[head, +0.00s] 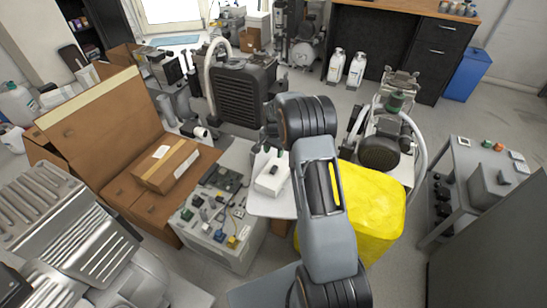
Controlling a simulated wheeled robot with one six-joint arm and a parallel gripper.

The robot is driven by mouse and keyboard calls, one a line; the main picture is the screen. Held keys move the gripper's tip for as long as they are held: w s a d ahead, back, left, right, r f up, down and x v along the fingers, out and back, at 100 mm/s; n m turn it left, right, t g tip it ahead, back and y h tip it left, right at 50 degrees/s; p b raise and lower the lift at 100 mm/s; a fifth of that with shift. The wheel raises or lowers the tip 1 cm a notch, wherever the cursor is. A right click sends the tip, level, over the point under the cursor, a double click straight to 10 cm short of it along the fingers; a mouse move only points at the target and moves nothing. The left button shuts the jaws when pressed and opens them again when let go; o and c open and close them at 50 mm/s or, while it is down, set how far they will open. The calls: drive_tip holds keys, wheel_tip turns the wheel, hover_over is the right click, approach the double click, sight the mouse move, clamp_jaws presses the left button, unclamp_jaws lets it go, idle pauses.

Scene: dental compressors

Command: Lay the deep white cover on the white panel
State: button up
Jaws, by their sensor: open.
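A white box-like piece, which looks like the deep white cover (268,185), sits on a flat white surface, which looks like the white panel (272,208), left of my forearm. From this angle the cover seems to rest on the panel, but I cannot tell whether it lies fully flat. My gripper (266,149) is just above the cover at the end of my bent arm, pointing down. It is small and partly hidden by my wrist. It is open, and I see nothing held in it. My forearm hides the panel's right side.
A grey bench with small parts (219,215) stands left of the panel. A yellow bin (385,200) stands to the right, partly behind my arm. An open cardboard box (120,185) is at the left. Compressors (243,90) stand behind, and a grey side table (462,165) is at the right.

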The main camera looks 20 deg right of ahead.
drive_tip(key=s+a+r+n+t, duration=0.1)
drive_tip(key=s+a+r+n, duration=0.15)
drive_tip(key=s+r, duration=0.45)
drive_tip(key=s+a+r+n, duration=0.2)
drive_tip(key=s+a+r, duration=0.2)
drive_tip(key=r, duration=0.4)
drive_tip(key=s+a+r+n+t, duration=0.1)
drive_tip(key=s+a+n, duration=0.1)
drive_tip(key=s, duration=0.6)
drive_tip(key=s+a+r+n+t, duration=0.1)
drive_tip(key=s+n, duration=0.2)
drive_tip(key=s, duration=0.5)
drive_tip(key=shift+s+a+r, duration=0.15)
drive_tip(key=shift+a, duration=0.25)
drive_tip(key=shift+n, duration=0.25)
